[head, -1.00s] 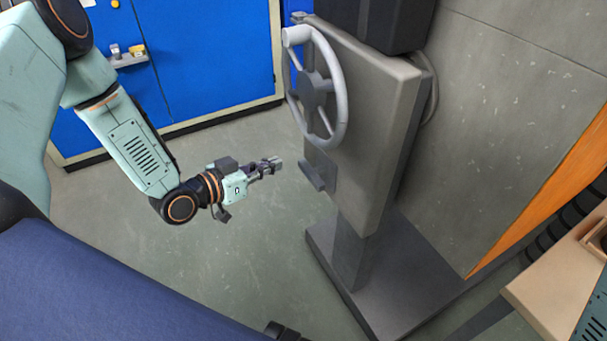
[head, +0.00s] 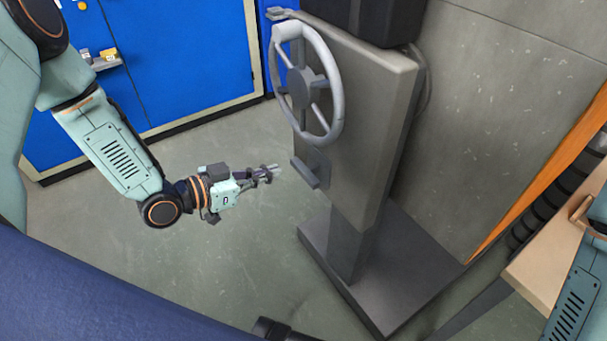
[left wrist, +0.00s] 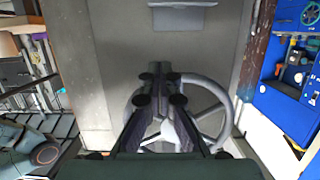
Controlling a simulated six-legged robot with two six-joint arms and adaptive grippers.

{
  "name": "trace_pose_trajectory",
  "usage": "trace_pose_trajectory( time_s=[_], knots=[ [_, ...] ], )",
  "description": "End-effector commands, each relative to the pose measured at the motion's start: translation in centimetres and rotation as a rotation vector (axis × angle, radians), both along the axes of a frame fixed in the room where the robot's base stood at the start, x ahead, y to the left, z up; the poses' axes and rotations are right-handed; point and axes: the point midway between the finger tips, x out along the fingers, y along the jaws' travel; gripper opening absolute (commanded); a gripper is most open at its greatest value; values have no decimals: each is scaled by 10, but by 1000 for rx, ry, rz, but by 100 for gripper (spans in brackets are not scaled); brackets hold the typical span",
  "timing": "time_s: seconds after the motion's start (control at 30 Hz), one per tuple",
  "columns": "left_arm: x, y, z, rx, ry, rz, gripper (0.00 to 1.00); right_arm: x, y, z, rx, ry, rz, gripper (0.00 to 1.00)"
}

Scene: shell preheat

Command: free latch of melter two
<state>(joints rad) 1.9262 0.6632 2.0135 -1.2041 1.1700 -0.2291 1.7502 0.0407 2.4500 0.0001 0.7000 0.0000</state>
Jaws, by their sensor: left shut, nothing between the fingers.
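A grey upright melter housing (head: 365,125) carries a light grey handwheel (head: 337,95) on its left face. Below the wheel a small grey ledge-like piece (head: 306,173) sticks out, perhaps the latch; no label is readable. My left gripper (head: 274,172) is shut and empty, a little left of this piece and apart from it in the head view. In the left wrist view the shut fingers (left wrist: 160,72) point at the housing face, with the handwheel (left wrist: 222,125) behind them and the grey piece (left wrist: 183,17) at the top. My right gripper is out of view.
The housing stands on a dark grey base plate (head: 385,312) on the floor. Blue cabinets (head: 190,60) stand behind my left arm. A light table (head: 535,275) is at the lower right. Open floor (head: 240,265) lies between my left arm and the base plate.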

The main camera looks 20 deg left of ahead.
Motion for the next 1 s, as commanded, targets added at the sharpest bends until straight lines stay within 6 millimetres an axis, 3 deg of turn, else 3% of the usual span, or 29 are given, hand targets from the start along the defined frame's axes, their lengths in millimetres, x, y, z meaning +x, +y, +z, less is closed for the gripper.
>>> trace_pose_trajectory(
  time_s=[0.7, 1.0],
  knots=[
    [74, -55, -26, 3, -2, -5, 0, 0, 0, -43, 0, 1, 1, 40],
    [75, -54, -61, 0, 0, 0, 0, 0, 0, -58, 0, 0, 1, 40]
  ],
)
